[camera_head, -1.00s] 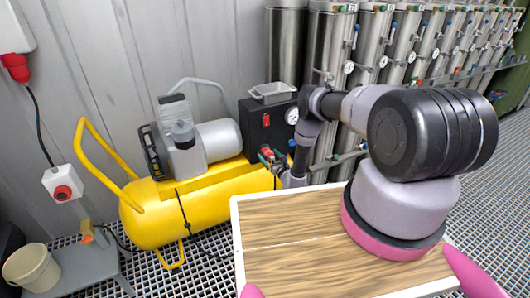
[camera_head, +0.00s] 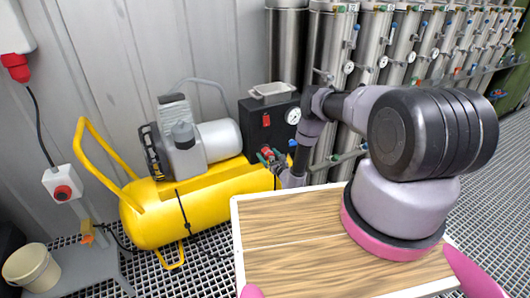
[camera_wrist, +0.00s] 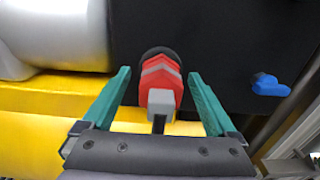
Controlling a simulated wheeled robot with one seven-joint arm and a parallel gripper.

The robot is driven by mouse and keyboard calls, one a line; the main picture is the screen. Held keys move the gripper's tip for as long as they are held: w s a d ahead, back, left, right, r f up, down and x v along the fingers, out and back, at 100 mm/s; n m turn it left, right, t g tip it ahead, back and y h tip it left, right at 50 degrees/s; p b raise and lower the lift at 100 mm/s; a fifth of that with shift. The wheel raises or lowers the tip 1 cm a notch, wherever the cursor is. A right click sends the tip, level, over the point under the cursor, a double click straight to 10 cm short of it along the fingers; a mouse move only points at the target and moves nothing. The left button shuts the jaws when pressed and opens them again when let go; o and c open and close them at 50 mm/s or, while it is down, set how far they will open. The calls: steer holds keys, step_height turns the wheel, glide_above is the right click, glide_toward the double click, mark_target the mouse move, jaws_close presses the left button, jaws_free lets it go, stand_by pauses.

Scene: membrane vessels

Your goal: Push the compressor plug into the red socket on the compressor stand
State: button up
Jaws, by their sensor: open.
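A red plug with a grey rear end (camera_wrist: 161,97) and a dark cable stands at the black panel (camera_wrist: 225,45) in the wrist view. A dark round rim shows behind its red body. I cannot tell how deep it sits, and any socket face behind it is hidden. My gripper (camera_wrist: 159,75) is open, with one teal finger on each side of the plug and gaps on both sides. In the head view, the red plug (camera_head: 266,152) is low on the black panel (camera_head: 257,136) of the compressor stand, with my gripper (camera_head: 272,157) at it.
The yellow compressor tank (camera_head: 155,222) is left of the panel. A blue knob (camera_wrist: 268,85) is right of the plug. A gauge (camera_head: 293,116) and a red switch (camera_head: 266,119) are above it. A wall box with a red socket (camera_head: 62,191) is far left.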

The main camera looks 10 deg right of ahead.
mark_target(273, 160)
stand_by(0.4)
jaws_close()
steer(key=shift+s+d, duration=0.1)
steer(key=shift+v, duration=2.9)
